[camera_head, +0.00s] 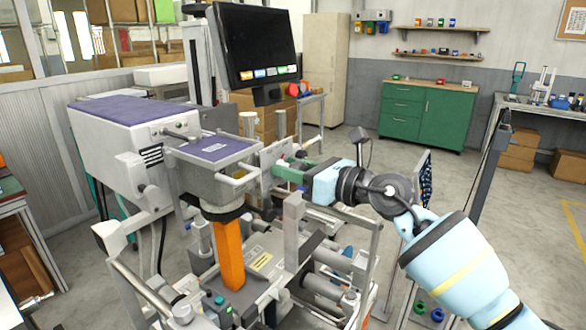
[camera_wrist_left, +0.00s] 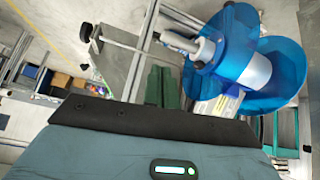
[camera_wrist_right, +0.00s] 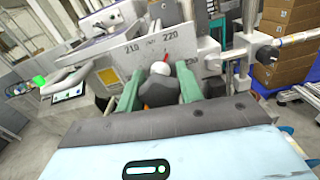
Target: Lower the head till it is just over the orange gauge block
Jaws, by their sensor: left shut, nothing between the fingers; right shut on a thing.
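The head (camera_head: 205,155) is a grey block with a purple top and a dark ring (camera_head: 222,212) underneath. The orange gauge block (camera_head: 228,255) stands upright below the ring; the ring hides its top, so I cannot tell the gap. My right gripper (camera_head: 285,169) is at the head's right side. In the right wrist view its green fingers (camera_wrist_right: 159,88) are shut on a dark knob (camera_wrist_right: 160,92). Behind it is a scale plate (camera_wrist_right: 140,50) marked 210 and 220, with a red pointer (camera_wrist_right: 187,64). My left gripper (camera_wrist_left: 162,86) is shut and empty, seen only in the left wrist view.
A blue reel (camera_wrist_left: 285,65) is close to the right of my left gripper. A monitor (camera_head: 255,45) stands above and behind the head. Metal rails and rollers (camera_head: 150,300) surround the block. A green cabinet (camera_head: 430,112) and a workbench (camera_head: 545,105) are farther back, with open floor between.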

